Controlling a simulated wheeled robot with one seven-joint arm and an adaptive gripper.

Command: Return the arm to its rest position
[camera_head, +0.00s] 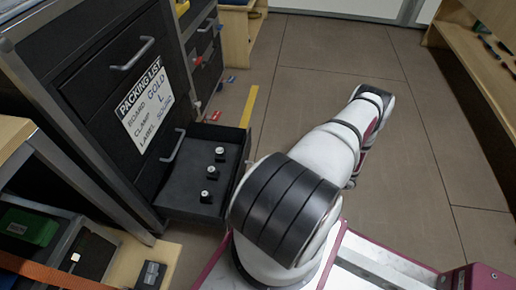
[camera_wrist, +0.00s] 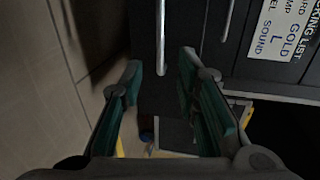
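My arm reaches out over the floor in the head view, with its far end pointing away toward the upper right. My gripper is hidden in that view. In the wrist view my gripper (camera_wrist: 158,85) shows two dark green fingers spread wide apart, with nothing between them. Beyond the fingers are a dark cabinet front and a long vertical metal handle (camera_wrist: 161,36).
A dark cabinet (camera_head: 120,65) with a packing list (camera_head: 146,104) stands at left. Its low drawer (camera_head: 183,208) is open and holds three small knobbed pieces (camera_head: 207,196). A wooden bench (camera_head: 478,55) stands at right. The floor (camera_head: 330,60) between is clear.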

